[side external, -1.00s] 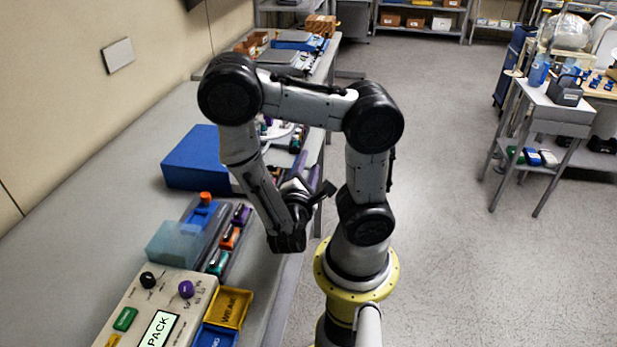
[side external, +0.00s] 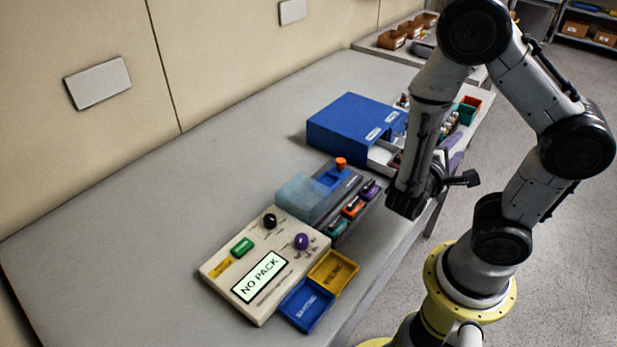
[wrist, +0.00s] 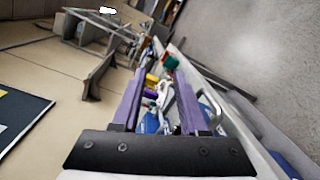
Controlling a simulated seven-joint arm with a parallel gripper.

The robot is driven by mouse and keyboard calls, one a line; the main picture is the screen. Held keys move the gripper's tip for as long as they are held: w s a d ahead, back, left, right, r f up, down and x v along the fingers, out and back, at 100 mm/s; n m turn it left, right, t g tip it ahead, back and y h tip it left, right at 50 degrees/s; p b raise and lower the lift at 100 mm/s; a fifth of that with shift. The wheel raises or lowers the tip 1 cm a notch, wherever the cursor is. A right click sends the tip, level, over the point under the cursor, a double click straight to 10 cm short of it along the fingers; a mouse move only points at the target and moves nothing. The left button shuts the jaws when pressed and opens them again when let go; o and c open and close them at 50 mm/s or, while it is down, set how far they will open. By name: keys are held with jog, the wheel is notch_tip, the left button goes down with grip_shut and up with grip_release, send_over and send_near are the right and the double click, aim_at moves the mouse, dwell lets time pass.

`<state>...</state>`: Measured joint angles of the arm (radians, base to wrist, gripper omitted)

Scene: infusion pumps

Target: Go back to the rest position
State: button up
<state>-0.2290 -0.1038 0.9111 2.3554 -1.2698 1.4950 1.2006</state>
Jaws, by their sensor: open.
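My gripper (side external: 428,160) hangs over the front edge of the bench, beside the blue drawer box (side external: 350,125), under a folded arm. In the wrist view my gripper (wrist: 158,72) has two purple fingers spread apart with nothing held between them. Behind the gap, the bench edge and several small coloured items show. In the side view the fingers are mostly hidden by my wrist. The cream pump panel (side external: 235,270) reads "NO PACK" and has a black knob (side external: 269,221), a purple knob (side external: 302,241) and a green button (side external: 242,246).
A yellow tray (side external: 334,272) and a blue tray (side external: 306,304) sit at the panel's front edge. A grey rack (side external: 335,205) holds several coloured pieces near my gripper. The bench's left part is bare.

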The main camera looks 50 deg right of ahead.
jog(key=s+a+r+m+g+y, duration=0.1)
jog(key=s+a+r+m+y, duration=0.25)
jog(key=a+m+y, duration=0.4)
jog(key=w+a+r+n+t+y, duration=0.2)
jog(key=w+a+t+y, duration=0.1)
jog(key=a+t+y, duration=0.1)
jog(key=w+a+r+n+t+y, duration=0.2)
jog(key=w+a+r+t+y, duration=0.1)
jog(key=a+y, duration=0.2)
jog(key=shift+w+a+t+y, duration=0.15)
jog(key=shift+a+t+y, duration=0.25)
jog(key=shift+a, duration=0.55)
jog(key=shift+r, duration=0.1)
